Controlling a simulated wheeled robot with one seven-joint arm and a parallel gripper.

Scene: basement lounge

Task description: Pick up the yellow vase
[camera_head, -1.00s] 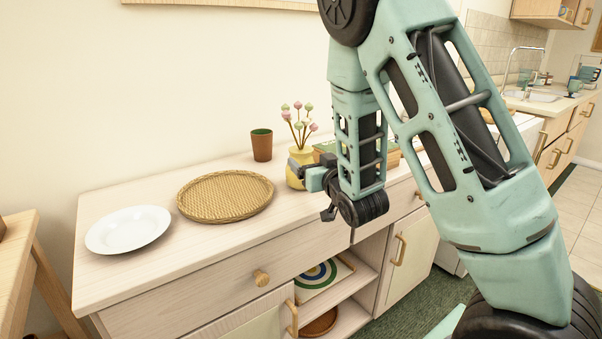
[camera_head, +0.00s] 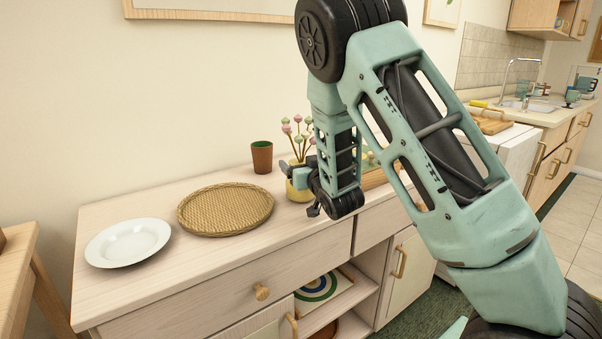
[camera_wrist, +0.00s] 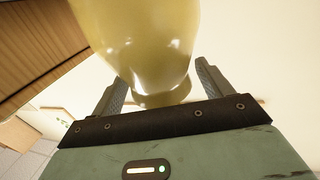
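The yellow vase (camera_head: 298,191) stands on the pale wooden sideboard top, with pink, white and green ball-shaped flowers in it. My gripper (camera_head: 303,187) is at the vase in the head view and hides part of it. In the wrist view the vase (camera_wrist: 150,45) fills the top middle. It sits between the two fingers of my gripper (camera_wrist: 160,92), which are apart, one on each side. Narrow gaps seem to show between the fingers and the vase. My wrist hides the vase's right side in the head view.
A brown cup (camera_head: 262,157) stands just left of the vase, behind it. A woven tray (camera_head: 226,209) and a white plate (camera_head: 128,243) lie further left on the sideboard (camera_head: 190,262). A wooden box (camera_head: 374,180) is close on the right, partly behind my arm.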

